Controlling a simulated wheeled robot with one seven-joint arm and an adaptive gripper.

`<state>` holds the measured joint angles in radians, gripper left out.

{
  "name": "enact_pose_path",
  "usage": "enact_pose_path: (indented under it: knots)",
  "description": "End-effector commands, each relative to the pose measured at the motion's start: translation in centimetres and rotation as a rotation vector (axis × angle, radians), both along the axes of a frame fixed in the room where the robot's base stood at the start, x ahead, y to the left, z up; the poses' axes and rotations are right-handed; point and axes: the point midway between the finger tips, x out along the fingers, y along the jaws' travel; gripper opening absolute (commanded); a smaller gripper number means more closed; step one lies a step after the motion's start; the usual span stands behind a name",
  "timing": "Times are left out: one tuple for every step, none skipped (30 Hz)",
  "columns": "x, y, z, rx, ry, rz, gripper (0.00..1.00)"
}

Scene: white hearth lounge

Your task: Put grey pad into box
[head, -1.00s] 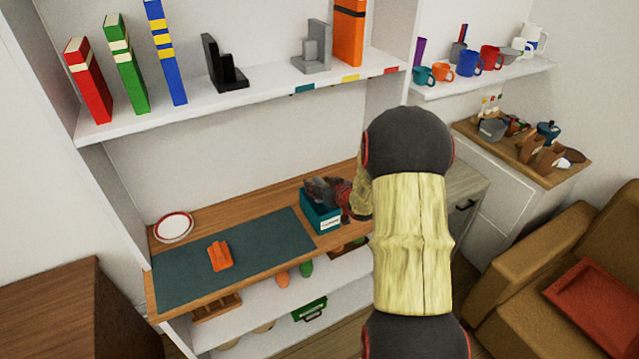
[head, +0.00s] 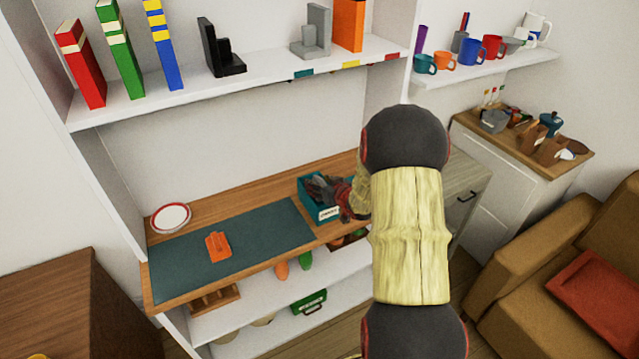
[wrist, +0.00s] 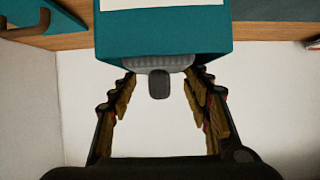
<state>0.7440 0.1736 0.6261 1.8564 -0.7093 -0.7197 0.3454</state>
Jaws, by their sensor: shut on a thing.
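The teal box (head: 309,206) with a white label stands at the right end of the wooden counter in the head view. Its teal side (wrist: 160,35) fills the upper middle of the wrist view. My gripper (head: 328,188) is at the box in the head view, and its fingers overlap the box opening. In the wrist view my gripper (wrist: 160,78) is shut on the grey pad (wrist: 160,62), a ridged grey piece with a darker part, between the fingertips. The pad shows right against the box's edge. I cannot tell whether any of it is inside the box.
A dark green mat (head: 265,232) with an orange object (head: 218,246) lies left of the box. A red-rimmed plate (head: 171,218) sits behind it. A shelf (head: 270,83) with books and bookends hangs above. An armchair (head: 550,265) stands at the right.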

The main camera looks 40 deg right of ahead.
Motion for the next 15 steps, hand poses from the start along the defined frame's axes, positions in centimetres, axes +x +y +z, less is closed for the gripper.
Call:
enact_pose_path:
  knots:
    - [-0.22, 0.27, -0.61, 0.006, 0.01, 0.002, 0.23]
    - [-0.23, 0.29, -0.64, 0.006, 0.01, 0.002, 0.23]
    - [-0.24, 0.3, -0.65, 0.006, 0.011, 0.002, 0.23]
    - [-0.24, 0.3, -0.67, 0.006, 0.011, 0.002, 0.23]
    - [-0.25, 0.31, -0.69, 0.006, 0.012, 0.002, 0.23]
    - [-0.26, 0.32, -0.71, 0.007, 0.012, 0.003, 0.49]
    - [-0.26, 0.33, -0.73, 0.007, 0.012, 0.003, 0.5]
    - [-0.27, 0.34, -0.74, 0.007, 0.012, 0.002, 0.52]
    - [-0.28, 0.34, -0.76, 0.008, 0.012, 0.002, 0.54]
    - [-0.28, 0.34, -0.77, 0.008, 0.012, 0.002, 0.56]
    - [-0.29, 0.35, -0.79, 0.008, 0.012, 0.002, 0.58]
    - [-0.29, 0.34, -0.8, 0.008, 0.013, 0.002, 0.6]
    - [-0.3, 0.36, -0.81, 0.008, 0.013, 0.002, 0.62]
    - [-0.3, 0.35, -0.82, 0.008, 0.013, 0.002, 0.64]
    - [-0.3, 0.35, -0.82, 0.008, 0.013, 0.002, 0.66]
